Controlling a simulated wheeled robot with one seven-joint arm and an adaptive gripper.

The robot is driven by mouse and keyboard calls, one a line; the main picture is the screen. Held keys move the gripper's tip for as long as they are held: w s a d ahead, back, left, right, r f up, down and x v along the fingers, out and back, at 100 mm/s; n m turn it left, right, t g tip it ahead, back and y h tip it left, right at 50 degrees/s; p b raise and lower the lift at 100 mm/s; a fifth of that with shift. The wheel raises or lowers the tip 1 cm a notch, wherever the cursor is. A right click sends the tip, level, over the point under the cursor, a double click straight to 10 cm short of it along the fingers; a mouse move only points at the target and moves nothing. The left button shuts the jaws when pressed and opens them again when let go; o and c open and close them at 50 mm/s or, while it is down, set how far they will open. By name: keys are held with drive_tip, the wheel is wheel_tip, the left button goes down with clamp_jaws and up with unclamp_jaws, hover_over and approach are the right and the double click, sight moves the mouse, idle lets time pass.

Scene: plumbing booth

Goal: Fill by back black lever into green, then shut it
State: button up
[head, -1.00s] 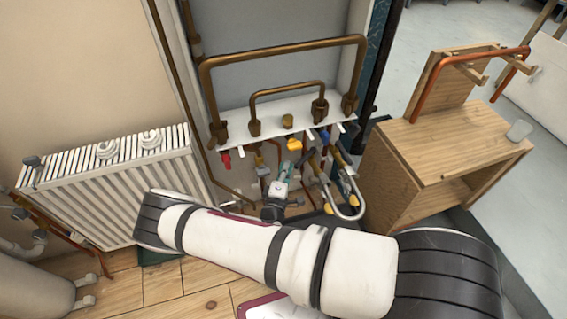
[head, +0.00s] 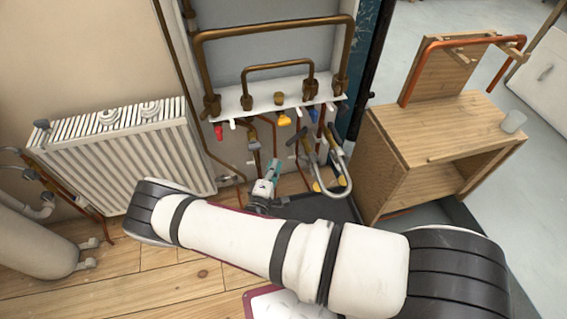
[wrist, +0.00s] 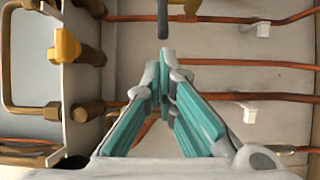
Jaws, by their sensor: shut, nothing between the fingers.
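My gripper (head: 273,166) is shut and empty, its teal fingers below the white pipe shelf. In the wrist view the fingertips (wrist: 165,60) meet just below a dark upright lever-like bar (wrist: 162,18), with a gap I cannot measure. In the head view a dark lever (head: 292,140) sits under the shelf, right of and above the gripper. I cannot tell whether this is the back black lever or whether it is open or shut. No green container can be made out now, and no flowing water shows. My arm hides part of the floor.
The white shelf (head: 240,108) carries brass pipes, with red, yellow and blue fittings below. A curved grey pipe (head: 345,178) is close to my gripper's right. A radiator (head: 110,150) stands left, a wooden cabinet (head: 440,130) right. Copper pipes (wrist: 240,97) cross the wrist view.

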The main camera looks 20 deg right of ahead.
drive_tip(key=o, duration=0.4)
drive_tip(key=shift+s+a, duration=0.1)
drive_tip(key=shift+s, duration=0.15)
drive_tip(key=shift+o, duration=1.4)
drive_tip(key=shift+s+n, duration=0.15)
drive_tip(key=shift+n, duration=0.25)
drive_tip(key=m+t+y+b, duration=0.2)
drive_tip(key=m+y+b, duration=0.55)
drive_tip(key=m, duration=2.55)
approach(293, 143)
drive_tip(key=shift+h, duration=0.85)
drive_tip(key=b+x, duration=0.2)
drive_tip(key=x, duration=0.1)
drive_tip(key=b+x, duration=0.2)
drive_tip(key=x, duration=0.2)
drive_tip(key=a+b+x, duration=0.1)
drive_tip(key=b+x, duration=0.1)
drive_tip(key=x, duration=0.1)
drive_tip(key=shift+w+f, duration=0.1)
drive_tip(key=shift+w, duration=0.2)
drive_tip(key=shift+c, duration=0.5)
